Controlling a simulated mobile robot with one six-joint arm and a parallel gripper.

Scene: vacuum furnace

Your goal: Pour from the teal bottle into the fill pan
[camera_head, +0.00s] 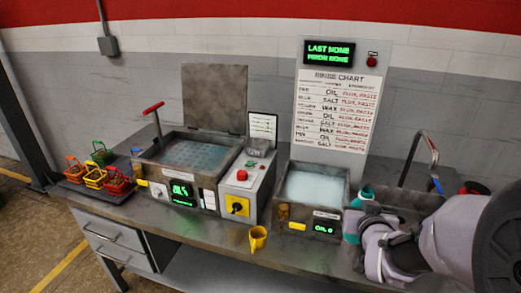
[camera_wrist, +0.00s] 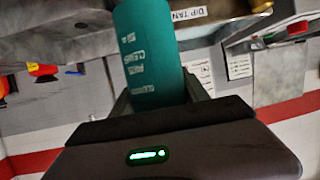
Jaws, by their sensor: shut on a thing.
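The teal bottle (camera_head: 351,238) is partly hidden by my gripper (camera_head: 372,228) at the right of the head view. A teal part also shows just above the jaws. In the wrist view the bottle (camera_wrist: 150,50) stands out between the jaws with white lettering on its side; its mouth is out of that view. My gripper is shut on it, just right of the right-hand tank (camera_head: 315,190). I cannot tell for sure which thing is the fill pan. A small brass-coloured part (camera_head: 283,212) sits at that tank's front left corner, and a yellow cup-like thing (camera_head: 257,238) is at the bench front.
The left tank (camera_head: 194,155) has a raised lid (camera_head: 214,98) and a red-handled lever (camera_head: 153,108). A control box (camera_head: 240,190) stands between the tanks. Several coloured baskets (camera_head: 94,179) sit at the far left. A tall chart (camera_head: 336,110) stands behind the right-hand tank. A curved handle (camera_head: 420,150) rises behind my arm.

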